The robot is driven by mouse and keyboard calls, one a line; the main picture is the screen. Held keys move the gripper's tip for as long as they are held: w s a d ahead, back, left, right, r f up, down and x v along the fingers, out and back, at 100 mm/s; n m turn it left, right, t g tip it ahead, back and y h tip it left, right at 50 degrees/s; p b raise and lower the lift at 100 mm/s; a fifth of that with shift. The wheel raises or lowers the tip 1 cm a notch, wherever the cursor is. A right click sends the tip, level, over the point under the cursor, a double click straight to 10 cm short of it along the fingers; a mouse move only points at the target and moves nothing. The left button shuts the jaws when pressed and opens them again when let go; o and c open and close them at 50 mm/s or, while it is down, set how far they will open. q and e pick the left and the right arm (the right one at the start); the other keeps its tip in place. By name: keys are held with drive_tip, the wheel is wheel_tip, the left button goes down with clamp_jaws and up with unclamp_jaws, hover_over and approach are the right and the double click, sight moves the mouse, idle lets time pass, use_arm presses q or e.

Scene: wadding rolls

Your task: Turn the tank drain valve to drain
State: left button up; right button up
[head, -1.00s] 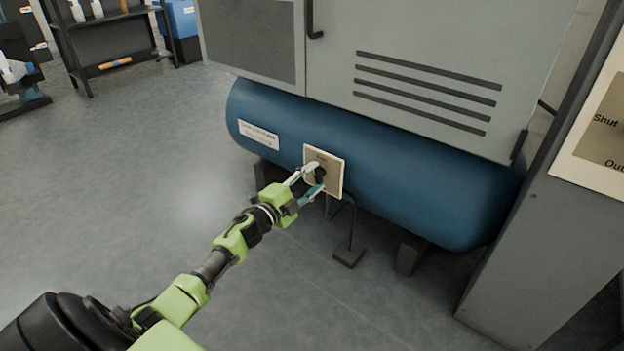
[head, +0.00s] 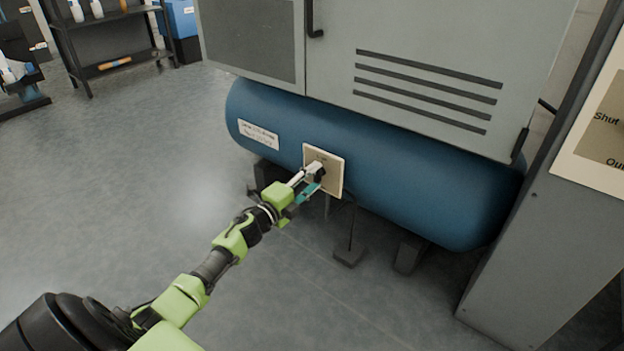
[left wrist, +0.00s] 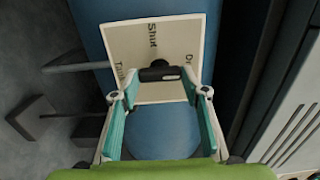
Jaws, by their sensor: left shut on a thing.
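The drain valve is a black knob (left wrist: 160,72) on a cream-edged tan plate (head: 334,177) on the front of the blue tank (head: 420,190). In the left wrist view the plate (left wrist: 122,44) reads "Shut" at its top, with partly hidden words beginning "Dr" at the right and "T" at the left. The knob's bar lies across the picture, with a pale mark towards its right end. My left gripper (head: 314,178) is shut on the knob, its fingertips on either side of the bar (left wrist: 160,82). My right gripper is in neither view.
A grey cabinet (head: 420,50) stands above the tank. A grey post with a sign (head: 600,130) stands at the right. A foot-like block on a thin stem (head: 350,255) is below the plate. The floor at left is clear up to a dark shelf (head: 110,40).

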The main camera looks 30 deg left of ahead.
use_arm(q)
drive_tip(key=o, duration=1.1)
drive_tip(key=shift+c, duration=0.2)
drive_tip(key=shift+o, duration=0.2)
drive_tip(key=s, duration=1.2)
drive_tip(key=shift+a, duration=0.45)
